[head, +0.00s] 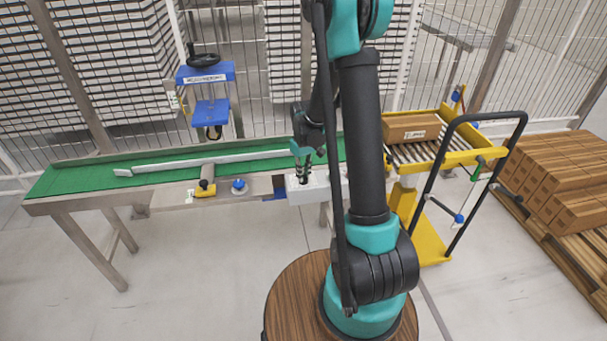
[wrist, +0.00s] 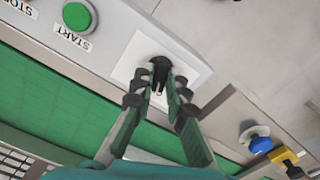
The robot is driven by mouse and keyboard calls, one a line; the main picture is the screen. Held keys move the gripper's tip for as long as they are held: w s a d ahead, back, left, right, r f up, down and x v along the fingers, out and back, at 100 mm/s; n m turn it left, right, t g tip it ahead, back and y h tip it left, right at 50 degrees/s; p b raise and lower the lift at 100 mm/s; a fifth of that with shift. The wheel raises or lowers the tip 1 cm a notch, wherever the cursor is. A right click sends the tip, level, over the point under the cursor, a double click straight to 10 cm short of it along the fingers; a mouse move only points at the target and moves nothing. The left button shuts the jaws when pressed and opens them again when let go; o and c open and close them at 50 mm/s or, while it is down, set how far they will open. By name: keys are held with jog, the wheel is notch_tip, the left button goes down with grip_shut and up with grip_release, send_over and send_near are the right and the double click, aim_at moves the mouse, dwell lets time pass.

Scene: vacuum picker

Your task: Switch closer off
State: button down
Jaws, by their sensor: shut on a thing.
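A black rotary knob (wrist: 160,66) sits on a white square plate (wrist: 192,66) in the wrist view. My gripper (wrist: 164,84) is shut on this knob, with one finger on each side. A small mark like a 0 shows on the plate between the fingers; other marks are hidden. In the head view my gripper (head: 304,174) reaches down to the pale control box (head: 318,190) at the front edge of the green conveyor (head: 85,177). The knob is hidden there by the fingers. Which way the knob points is hard to tell.
A green START button (wrist: 78,16) is beside the plate, with a STOP label near it. A blue knob (head: 239,185) and a yellow-black handle (head: 205,187) are left of the box. A blue press (head: 207,75) stands behind; a yellow cart (head: 430,215) stands right.

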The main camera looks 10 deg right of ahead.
jog(key=c, duration=1.5)
grip_release()
jog(key=shift+c, duration=0.2)
jog(key=shift+r, duration=0.15)
notch_tip(320, 180, up, 12)
jog(key=shift+s, duration=0.15)
